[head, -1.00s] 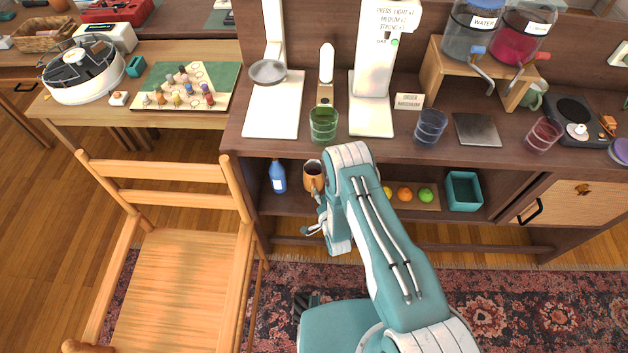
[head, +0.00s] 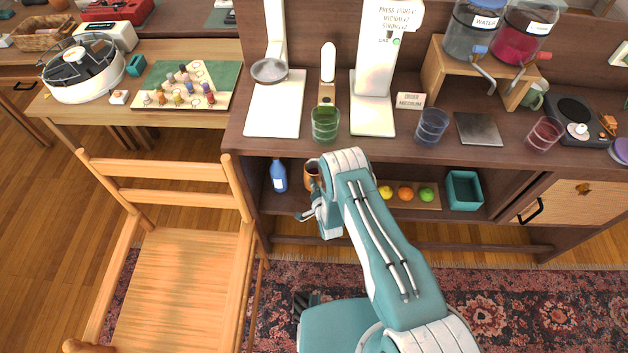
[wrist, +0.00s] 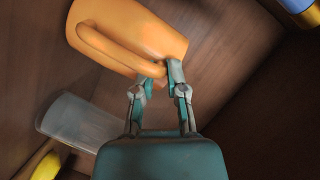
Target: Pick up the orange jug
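The orange jug (head: 311,172) stands on the shelf under the counter, partly hidden by my arm in the head view. In the wrist view the jug (wrist: 135,35) fills the upper left, its handle (wrist: 112,50) turned toward me. My gripper (wrist: 160,82) is at the lower end of that handle. Its fingertips are drawn partly together with a small gap, and the handle's end appears between or just beyond them. I cannot tell if they press on it. In the head view my gripper (head: 309,213) is in front of the shelf, just below the jug.
A blue bottle (head: 279,176) stands left of the jug. Right of my arm are fruits (head: 405,194) and a teal bin (head: 464,190). The countertop (head: 320,147) overhangs the shelf; a wooden chair (head: 180,270) stands at left.

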